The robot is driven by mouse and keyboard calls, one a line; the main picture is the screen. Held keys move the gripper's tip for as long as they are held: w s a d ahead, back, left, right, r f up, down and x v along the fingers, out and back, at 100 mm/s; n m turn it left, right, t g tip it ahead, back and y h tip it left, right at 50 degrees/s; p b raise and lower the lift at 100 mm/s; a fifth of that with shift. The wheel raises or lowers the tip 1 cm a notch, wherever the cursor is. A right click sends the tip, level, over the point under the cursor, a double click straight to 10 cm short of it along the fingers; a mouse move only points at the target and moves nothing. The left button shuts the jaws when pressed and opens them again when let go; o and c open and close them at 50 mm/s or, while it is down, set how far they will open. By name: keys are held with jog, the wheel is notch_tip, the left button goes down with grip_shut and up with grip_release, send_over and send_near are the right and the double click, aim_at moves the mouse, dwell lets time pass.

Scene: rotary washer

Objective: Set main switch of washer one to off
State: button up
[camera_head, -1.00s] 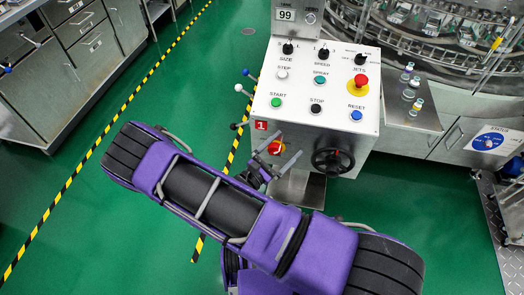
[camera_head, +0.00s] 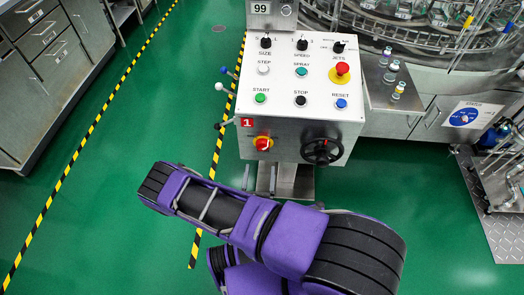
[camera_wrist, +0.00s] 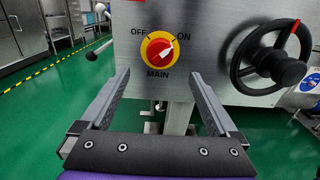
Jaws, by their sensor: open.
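The main switch (camera_head: 263,143) of washer one is a red knob on a yellow disc, low on the front of the control box (camera_head: 285,150) under the red "1" label. In the wrist view the main switch (camera_wrist: 159,49) sits above the word MAIN, its white pointer turned up and right toward ON, with OFF at upper left. My gripper (camera_wrist: 158,74) is open and empty. Its two fingers stand left and right of the switch in that picture, apart from it and nearer the camera. In the head view my gripper (camera_head: 259,178) shows just below the switch, partly hidden behind my arm.
A black handwheel (camera_head: 321,151) is right of the switch; it also shows in the wrist view (camera_wrist: 268,57). Knobs, buttons and a red emergency stop (camera_head: 342,70) sit on the sloped panel. Levers (camera_head: 222,87) stick out at its left. Green floor is clear in front.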

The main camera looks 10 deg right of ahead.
aim_at(262, 150)
jog(key=x, duration=0.9)
jog(key=shift+w+b, duration=0.25)
jog(key=shift+b, duration=0.1)
jog(key=c, duration=1.4)
jog(key=shift+o, duration=0.2)
